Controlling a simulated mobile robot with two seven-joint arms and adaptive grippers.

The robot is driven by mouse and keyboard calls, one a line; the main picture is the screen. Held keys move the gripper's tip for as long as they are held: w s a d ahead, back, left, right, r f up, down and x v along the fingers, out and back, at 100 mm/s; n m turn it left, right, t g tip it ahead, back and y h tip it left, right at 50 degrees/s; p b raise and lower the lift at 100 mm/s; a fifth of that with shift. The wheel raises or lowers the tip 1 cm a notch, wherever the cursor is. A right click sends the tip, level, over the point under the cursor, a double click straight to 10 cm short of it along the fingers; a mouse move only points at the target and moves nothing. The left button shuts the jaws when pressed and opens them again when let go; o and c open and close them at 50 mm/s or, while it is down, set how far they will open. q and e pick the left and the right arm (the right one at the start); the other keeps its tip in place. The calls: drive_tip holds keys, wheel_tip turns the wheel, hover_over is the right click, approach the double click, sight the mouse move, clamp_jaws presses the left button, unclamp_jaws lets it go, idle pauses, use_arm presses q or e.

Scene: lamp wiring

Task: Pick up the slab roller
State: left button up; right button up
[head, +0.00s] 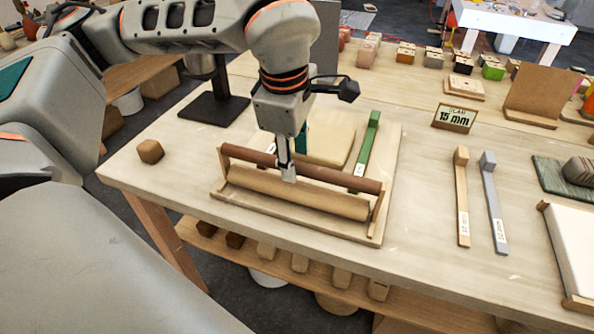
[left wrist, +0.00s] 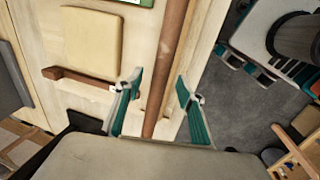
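The slab roller has a dark brown handle bar (head: 335,180) above a thicker tan roller (head: 300,194), joined by end pieces. It rests on a wooden board (head: 382,222) near the table's front edge. My left gripper (head: 290,172) points down at the bar, left of its middle. In the left wrist view the gripper (left wrist: 160,90) is open, its teal-padded fingers apart. The brown bar (left wrist: 168,62) runs between them, with a visible gap on each side. A flat tan clay slab (head: 332,146) lies on the board behind the roller. My right gripper is not in view.
A green strip (head: 367,143) lies right of the clay slab. A small brown block (head: 150,151) sits at the left. Table between board and strips is clear.

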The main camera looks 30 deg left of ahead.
use_arm(q)
drive_tip(key=f, duration=0.3)
drive_tip(key=shift+w+a+f, duration=0.1)
drive_tip(key=shift+w+f, duration=0.2)
clamp_jaws()
drive_tip(key=shift+r, duration=0.1)
